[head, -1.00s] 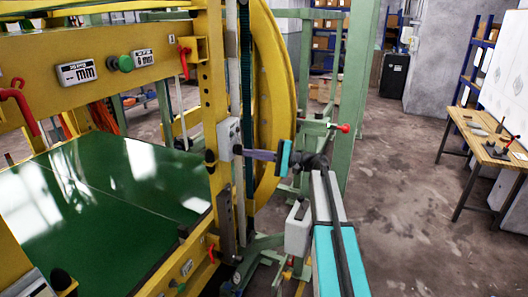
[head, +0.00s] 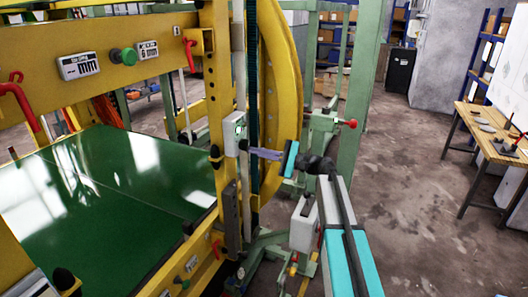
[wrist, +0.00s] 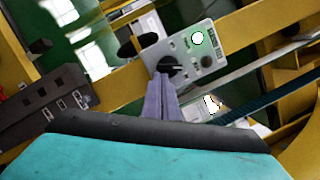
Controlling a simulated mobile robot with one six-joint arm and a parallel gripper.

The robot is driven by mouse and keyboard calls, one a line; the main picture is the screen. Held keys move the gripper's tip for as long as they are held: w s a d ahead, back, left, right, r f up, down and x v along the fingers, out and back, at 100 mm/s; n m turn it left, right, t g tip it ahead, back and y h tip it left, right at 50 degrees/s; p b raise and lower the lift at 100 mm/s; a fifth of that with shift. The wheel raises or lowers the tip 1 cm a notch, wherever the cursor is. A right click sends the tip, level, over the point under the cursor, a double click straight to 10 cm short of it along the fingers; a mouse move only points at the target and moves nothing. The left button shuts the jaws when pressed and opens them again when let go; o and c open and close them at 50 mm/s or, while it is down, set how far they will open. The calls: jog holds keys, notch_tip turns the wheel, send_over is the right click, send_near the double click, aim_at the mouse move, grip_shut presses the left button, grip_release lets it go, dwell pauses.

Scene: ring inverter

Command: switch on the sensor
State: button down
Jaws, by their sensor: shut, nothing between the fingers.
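The sensor is a small grey box (head: 235,134) on the yellow post in the head view, with a green light showing on its face. In the wrist view the box (wrist: 182,50) has a black rotary knob (wrist: 172,67), a bright white-green lit lamp and a second dark round knob or button. My gripper (head: 250,152) has purple fingers, closed together with nothing between them. In the wrist view the fingertips (wrist: 163,76) are at the lower left edge of the rotary knob. I cannot tell whether they touch it.
The yellow machine frame (head: 90,60) carries displays, a green button (head: 124,56) and red handles. A green table surface (head: 100,180) lies to the left. A yellow ring (head: 282,90) stands just behind my gripper. Open floor and a wooden table (head: 480,130) are at the right.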

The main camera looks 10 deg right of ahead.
jog(key=d+f+b, duration=0.2)
jog(key=d+b, duration=0.2)
jog(key=d, duration=0.7)
jog(key=shift+s+d+f, duration=0.15)
jog(key=shift+s+f, duration=0.15)
jog(key=shift+f, duration=0.1)
dwell(0.3)
